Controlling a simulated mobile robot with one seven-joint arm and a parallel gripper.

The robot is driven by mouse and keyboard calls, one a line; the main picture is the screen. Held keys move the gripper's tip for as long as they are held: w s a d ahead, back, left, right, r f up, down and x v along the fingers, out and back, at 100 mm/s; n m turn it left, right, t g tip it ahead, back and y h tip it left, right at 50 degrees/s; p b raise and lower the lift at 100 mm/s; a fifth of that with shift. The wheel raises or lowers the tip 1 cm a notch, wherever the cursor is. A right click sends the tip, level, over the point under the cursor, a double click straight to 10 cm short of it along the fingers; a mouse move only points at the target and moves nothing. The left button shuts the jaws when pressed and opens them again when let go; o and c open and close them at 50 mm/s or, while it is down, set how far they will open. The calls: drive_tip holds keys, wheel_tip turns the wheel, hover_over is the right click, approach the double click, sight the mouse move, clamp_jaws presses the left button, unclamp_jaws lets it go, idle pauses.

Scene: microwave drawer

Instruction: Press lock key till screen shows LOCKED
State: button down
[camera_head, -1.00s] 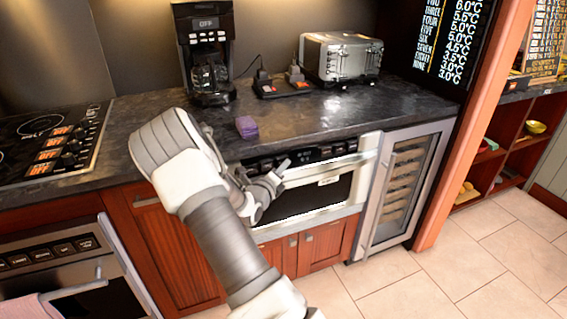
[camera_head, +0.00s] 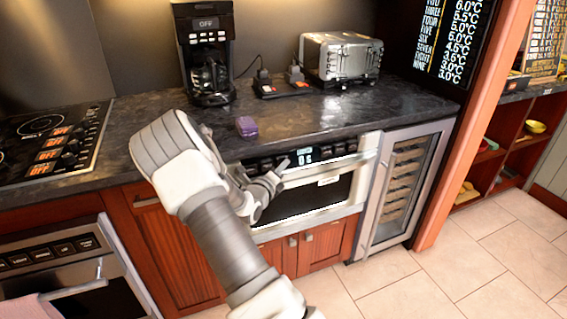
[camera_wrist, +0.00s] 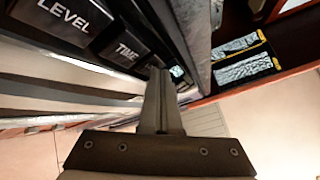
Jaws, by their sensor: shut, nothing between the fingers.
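The microwave drawer (camera_head: 318,194) is built in under the counter, with a row of black keys along its top panel. Its screen (camera_head: 303,155) is lit, with what looks like a 0 and a unit; the small line above is too small to read surely. My gripper (camera_head: 282,167) is shut and empty, its tips at the key panel left of the screen. In the wrist view, the shut fingers (camera_wrist: 158,80) point along the panel, close to the TIME key (camera_wrist: 126,52) and the LEVEL key (camera_wrist: 66,15). The lock key cannot be made out; whether the tips touch a key is unclear.
A dark counter (camera_head: 300,117) overhangs the panel. A glass-door cooler (camera_head: 403,180) is right of the drawer. Open floor (camera_head: 440,280) lies in front.

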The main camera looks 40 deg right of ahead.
drive_tip(key=shift+s+a+r+p, duration=0.2)
drive_tip(key=shift+s+p, duration=0.2)
drive_tip(key=shift+s, duration=0.25)
drive_tip(key=shift+s+a+r+p, duration=0.2)
drive_tip(key=shift+s+p, duration=0.15)
drive_tip(key=shift+s, duration=0.45)
drive_tip(key=shift+s+a+r+p, duration=0.2)
drive_tip(key=shift+s+p, duration=0.2)
drive_tip(key=shift+s, duration=0.4)
drive_tip(key=shift+s+a+r+p, duration=0.1)
drive_tip(key=shift+s+a+p, duration=0.2)
drive_tip(key=shift+s, duration=0.5)
drive_tip(key=shift+d, duration=0.15)
drive_tip(key=s+a+r+m+g+y+p, duration=0.4)
drive_tip(key=s+r+m+g, duration=0.5)
drive_tip(key=s+r+m, duration=0.95)
drive_tip(key=s+a+r+m+t+y+p, duration=0.2)
drive_tip(key=a+r+m+y, duration=0.1)
drive_tip(key=a, duration=0.5)
drive_tip(key=s+a+r+m+t+y+p, duration=0.2)
drive_tip(key=a+r+m+y, duration=0.2)
drive_tip(key=a+m, duration=0.4)
drive_tip(key=s+a+r+m+t+y+p, duration=0.1)
drive_tip(key=a+r+m, duration=0.4)
drive_tip(key=a, duration=0.5)
drive_tip(key=s+m+y+p, duration=0.1)
drive_tip(key=y, duration=0.1)
drive_tip(key=shift+s+t+y+p, duration=0.3)
drive_tip(key=shift+s+t+y, duration=0.05)
drive_tip(key=shift+t+y, duration=0.05)
